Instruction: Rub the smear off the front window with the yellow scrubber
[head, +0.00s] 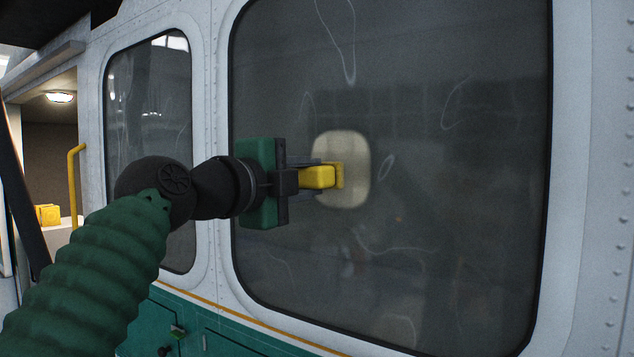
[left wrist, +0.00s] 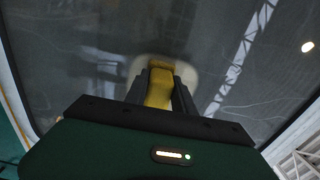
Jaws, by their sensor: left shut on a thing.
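The front window (head: 450,230) is a large dark pane in a white frame. A pale cream smear (head: 352,150) with rounded corners sits near its middle left; it also shows in the left wrist view (left wrist: 187,75). My left gripper (head: 318,177) is shut on the yellow scrubber (head: 319,177), which also shows in the left wrist view (left wrist: 159,88). In the head view the scrubber's far end lies over the smear, at or very near the glass. I cannot tell whether it touches. Part of the smear is hidden behind the scrubber. My right gripper is not in view.
A second, smaller window (head: 150,110) is to the left. A yellow handrail (head: 73,185) stands by an open doorway at the far left, with a yellow box (head: 47,214) inside. Faint pale streaks mark the pane. The glass right of the smear is unobstructed.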

